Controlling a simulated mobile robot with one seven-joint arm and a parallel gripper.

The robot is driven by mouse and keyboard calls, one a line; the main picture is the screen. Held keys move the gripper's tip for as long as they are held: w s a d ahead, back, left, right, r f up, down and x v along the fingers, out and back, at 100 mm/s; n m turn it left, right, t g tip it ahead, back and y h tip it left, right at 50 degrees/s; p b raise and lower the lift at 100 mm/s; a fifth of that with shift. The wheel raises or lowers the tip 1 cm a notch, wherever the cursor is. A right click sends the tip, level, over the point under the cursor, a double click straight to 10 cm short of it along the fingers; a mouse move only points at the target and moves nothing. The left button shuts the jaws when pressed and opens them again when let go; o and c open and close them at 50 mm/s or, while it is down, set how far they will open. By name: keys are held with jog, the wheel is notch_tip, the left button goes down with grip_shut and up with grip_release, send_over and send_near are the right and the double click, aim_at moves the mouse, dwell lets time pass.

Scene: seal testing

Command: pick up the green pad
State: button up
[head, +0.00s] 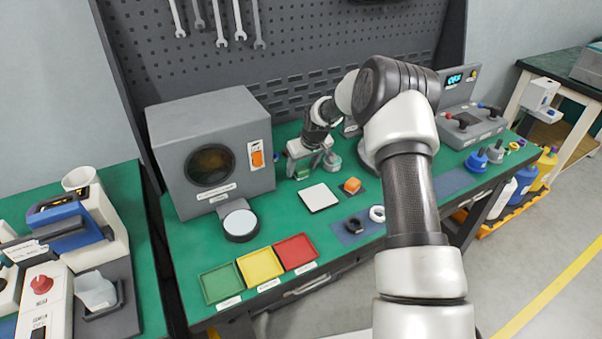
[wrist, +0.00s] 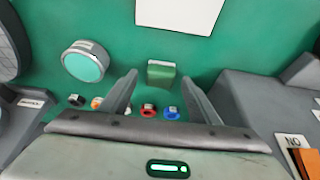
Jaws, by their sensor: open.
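The green pad (wrist: 161,75) is a small green block with a pale label on one edge, lying on the green bench top. In the wrist view it shows ahead of and between the two fingers of my gripper (wrist: 157,92), with no finger seen touching it. In the head view my gripper (head: 303,160) hangs low over the bench beside the grey box, fingers apart and empty. A green piece (head: 303,173) shows at its fingers there, partly covered, and seems to be the same pad.
A grey box (head: 190,135) with a round window stands close left of my gripper. A round pedestal (wrist: 86,62) stands close by. Small coloured rings (wrist: 148,111) lie near the fingers.

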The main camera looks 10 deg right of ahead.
aim_at(302, 170)
jog(key=c, duration=1.1)
notch_tip(302, 170, up, 10)
jog(key=shift+r, duration=0.1)
jog(key=shift+c, duration=0.2)
